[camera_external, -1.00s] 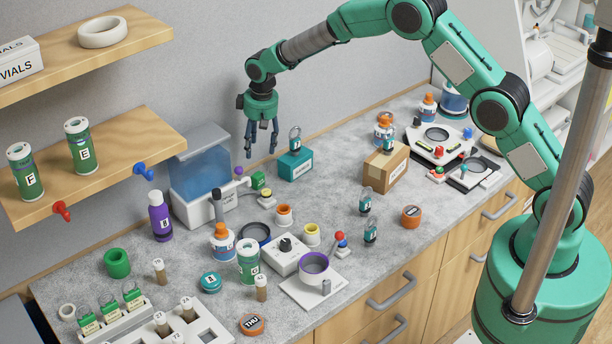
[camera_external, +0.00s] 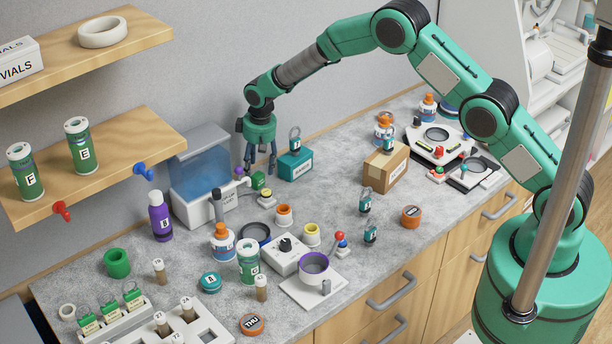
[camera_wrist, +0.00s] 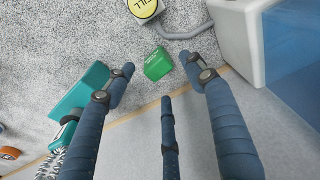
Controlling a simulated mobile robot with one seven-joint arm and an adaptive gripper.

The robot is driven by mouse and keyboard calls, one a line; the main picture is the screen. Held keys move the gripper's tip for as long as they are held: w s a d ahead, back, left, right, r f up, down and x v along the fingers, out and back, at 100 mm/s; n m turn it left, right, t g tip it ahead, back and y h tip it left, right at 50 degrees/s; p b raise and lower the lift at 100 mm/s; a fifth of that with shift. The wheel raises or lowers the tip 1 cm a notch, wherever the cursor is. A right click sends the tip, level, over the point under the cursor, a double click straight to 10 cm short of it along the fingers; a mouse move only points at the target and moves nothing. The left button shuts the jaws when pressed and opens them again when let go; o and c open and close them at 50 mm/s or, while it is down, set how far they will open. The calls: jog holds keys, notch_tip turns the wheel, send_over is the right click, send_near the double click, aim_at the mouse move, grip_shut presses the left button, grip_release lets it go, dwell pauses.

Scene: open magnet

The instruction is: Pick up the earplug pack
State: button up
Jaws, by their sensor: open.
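The earplug pack seems to be the small green box (camera_external: 258,180) on the counter, beside the blue-tank device; its label is too small to read. In the wrist view the green box (camera_wrist: 158,65) lies between the fingertips of my gripper, farther down on the counter. My gripper (camera_external: 261,164) points down just above the box, with its three fingers spread and empty. In the wrist view the fingers of my gripper (camera_wrist: 160,82) stand around the box without visibly touching it.
The blue-tank device (camera_external: 205,205) stands close on the left. A teal box (camera_external: 295,164) with a padlock on it is close on the right. A yellow-topped piece (camera_external: 266,196) sits just in front, with a grey curved bar (camera_wrist: 188,32) near it. The wall is behind.

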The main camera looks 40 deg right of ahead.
aim_at(258, 175)
jog(key=shift+f, duration=0.15)
jog(key=shift+f, duration=1.45)
jog(key=shift+w+f, duration=0.1)
jog(key=shift+f, duration=0.9)
jog(key=c, duration=1.1)
